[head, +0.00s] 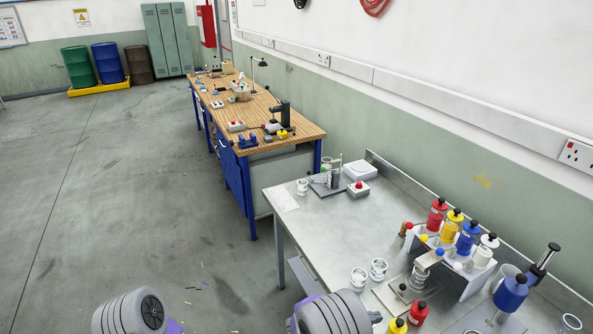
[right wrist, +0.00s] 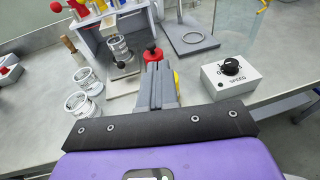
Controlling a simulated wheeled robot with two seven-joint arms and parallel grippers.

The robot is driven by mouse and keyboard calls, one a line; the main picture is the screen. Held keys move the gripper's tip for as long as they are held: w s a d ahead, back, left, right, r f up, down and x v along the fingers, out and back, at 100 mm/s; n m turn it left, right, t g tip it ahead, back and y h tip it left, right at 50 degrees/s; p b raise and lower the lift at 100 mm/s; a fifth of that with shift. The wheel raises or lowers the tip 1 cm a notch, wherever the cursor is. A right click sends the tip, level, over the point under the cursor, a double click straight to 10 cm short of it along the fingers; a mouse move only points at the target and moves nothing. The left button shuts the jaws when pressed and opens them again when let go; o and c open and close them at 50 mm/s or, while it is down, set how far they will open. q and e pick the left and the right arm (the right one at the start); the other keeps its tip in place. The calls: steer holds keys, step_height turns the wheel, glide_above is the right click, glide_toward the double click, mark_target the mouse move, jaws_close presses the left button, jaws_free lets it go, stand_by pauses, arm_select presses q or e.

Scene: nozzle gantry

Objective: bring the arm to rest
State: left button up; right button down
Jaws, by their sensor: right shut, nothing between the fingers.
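My right gripper (right wrist: 160,66) is shut and empty in the right wrist view, its grey fingers together above the metal table. It partly hides a red bottle (right wrist: 152,53) and a yellow one behind it. In the head view only a small part of the right gripper (head: 375,316) shows past my grey ridged arm, at the table's front edge. My left arm shows at the bottom left over the floor; its gripper is out of view.
The metal table (head: 325,225) holds a white nozzle stand (head: 476,284) with coloured bottles and a glass jar (right wrist: 119,48). Two glass jars (right wrist: 85,78) (right wrist: 82,103) stand beside it. A speed box (right wrist: 231,78) is right of my fingers. A wooden-topped bench (head: 235,105) stands farther back. The left floor is mostly clear.

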steer(key=s+a+f+m+g+y+b, duration=0.2)
steer(key=s+f+m+g+y+b, duration=0.5)
steer(key=s+f, duration=1.35)
arm_select(q)
step_height(320, 180, down, 10)
steer(key=b, duration=0.3)
steer(key=shift+s, duration=0.3)
arm_select(e)
steer(key=a+f+m+t+y, duration=0.1)
steer(key=a+f+m+y, duration=0.3)
steer(key=m+y, duration=0.2)
steer(key=s+a+f+m+t+y, duration=0.1)
steer(key=a+f+m+y, duration=0.3)
steer(key=m, duration=0.7)
steer(key=shift+s+a+f+t+y, duration=0.2)
steer(key=shift+a+t+y, duration=0.3)
steer(key=shift+y, duration=0.7)
arm_select(q)
steer(key=shift+a, duration=0.15)
